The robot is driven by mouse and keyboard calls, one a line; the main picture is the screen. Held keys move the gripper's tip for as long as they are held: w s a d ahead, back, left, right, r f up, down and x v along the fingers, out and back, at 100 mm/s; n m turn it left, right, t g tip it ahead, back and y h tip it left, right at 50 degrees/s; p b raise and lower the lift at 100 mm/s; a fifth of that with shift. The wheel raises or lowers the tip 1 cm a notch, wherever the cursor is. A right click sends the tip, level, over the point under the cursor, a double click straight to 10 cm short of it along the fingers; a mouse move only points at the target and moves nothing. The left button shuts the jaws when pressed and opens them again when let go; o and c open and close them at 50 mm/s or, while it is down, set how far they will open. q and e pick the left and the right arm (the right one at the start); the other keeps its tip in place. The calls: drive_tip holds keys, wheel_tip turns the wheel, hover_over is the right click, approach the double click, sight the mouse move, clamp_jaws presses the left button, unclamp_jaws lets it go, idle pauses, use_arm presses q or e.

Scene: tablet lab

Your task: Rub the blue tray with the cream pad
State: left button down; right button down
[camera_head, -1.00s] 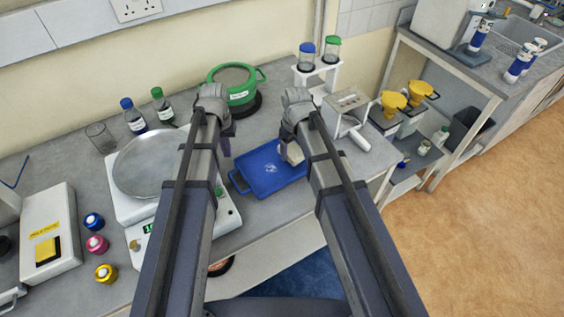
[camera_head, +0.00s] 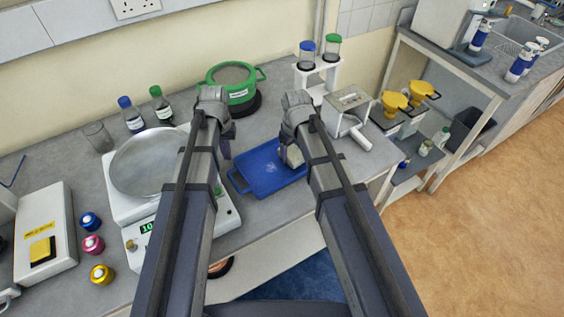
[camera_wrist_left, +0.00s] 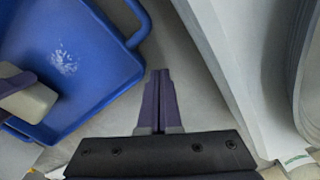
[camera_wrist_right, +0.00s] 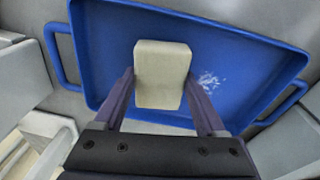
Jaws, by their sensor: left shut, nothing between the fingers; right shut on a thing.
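The blue tray (camera_head: 262,180) lies on the grey bench between my two arms, with a whitish smudge (camera_wrist_right: 208,80) on its floor. The smudge also shows in the left wrist view (camera_wrist_left: 64,62). My right gripper (camera_wrist_right: 160,88) is shut on the cream pad (camera_wrist_right: 160,62) and holds it over the tray beside the smudge. Whether the pad touches the tray floor I cannot tell. The pad also shows at the left edge of the left wrist view (camera_wrist_left: 30,102). My left gripper (camera_wrist_left: 158,78) is shut and empty, above the bench between the tray and the balance.
A balance with a round metal pan (camera_head: 150,163) stands left of the tray. A green-rimmed pot (camera_head: 232,84) and bottles (camera_head: 131,113) stand behind. A white stand with two jars (camera_head: 318,72) and a grey-white device (camera_head: 348,110) are at the back right.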

use_arm(q)
drive_tip(key=shift+f+b, duration=0.6)
drive_tip(key=shift+f, duration=0.05)
use_arm(e)
drive_tip(key=shift+f, duration=0.7)
use_arm(q)
drive_tip(key=shift+s+f+b, duration=0.1)
drive_tip(key=shift+f+b, duration=0.2)
drive_tip(key=shift+b, duration=0.1)
use_arm(e)
drive_tip(key=shift+s+f, duration=0.15)
drive_tip(key=shift+f, duration=0.15)
